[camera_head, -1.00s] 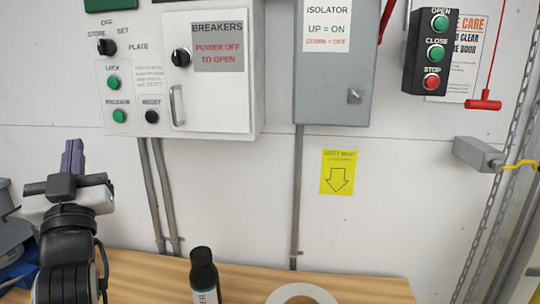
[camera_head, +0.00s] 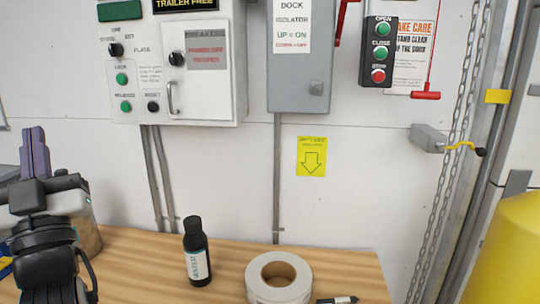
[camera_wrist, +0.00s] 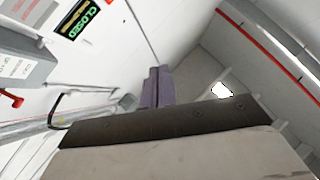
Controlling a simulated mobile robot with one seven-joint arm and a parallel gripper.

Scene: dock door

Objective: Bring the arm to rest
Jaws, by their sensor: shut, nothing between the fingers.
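My gripper (camera_head: 34,150) is at the left edge of the head view, pointing up, with its purple fingers together and nothing between them. It stands in front of the white wall, left of the breaker box and above the left end of the table. In the wrist view the fingers (camera_wrist: 157,86) also show closed, against wall and ceiling. My gripper touches nothing that I can see.
A wooden table (camera_head: 140,262) holds a black bottle (camera_head: 196,252), a tape roll (camera_head: 278,279) and a marker (camera_head: 337,300). Breaker box (camera_head: 206,62), isolator (camera_head: 298,85) and button station (camera_head: 378,52) hang on the wall. A yellow rounded object (camera_head: 508,250) stands at right.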

